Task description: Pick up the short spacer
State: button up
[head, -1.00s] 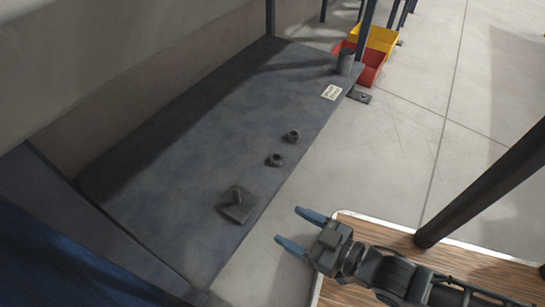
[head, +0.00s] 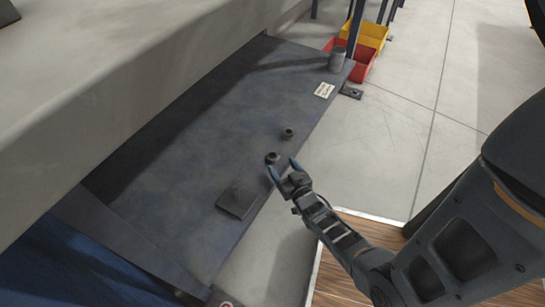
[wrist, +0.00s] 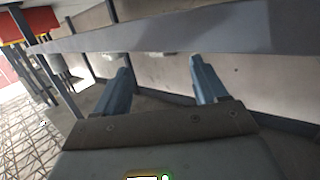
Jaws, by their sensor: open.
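Two small dark ring-like parts stand on the blue-grey bench top (head: 215,120), near its right edge. One is the nearer part (head: 272,157) and the other the farther part (head: 288,133). The nearer one looks slightly wider and squatter, but I cannot tell for sure which is the short spacer. My gripper (head: 282,168) is open and empty, with its blue fingertips at the bench's right edge, close beside the nearer part. In the wrist view my gripper's two fingers (wrist: 161,82) are spread apart with nothing between them; neither part shows clearly there.
A dark square plate (head: 237,200) lies on the bench nearer to me. A white label (head: 324,90) and a grey cylinder (head: 337,60) are toward the far end. Red (head: 358,66) and yellow (head: 364,36) bins stand beyond. A wall (head: 160,80) borders the bench's left side.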

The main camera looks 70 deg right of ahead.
aim_at(275, 158)
jog(key=b+x, duration=0.2)
jog(key=x, duration=0.4)
jog(key=shift+w+a, duration=0.15)
jog(key=shift+a, duration=0.05)
jog(key=c, duration=1.2)
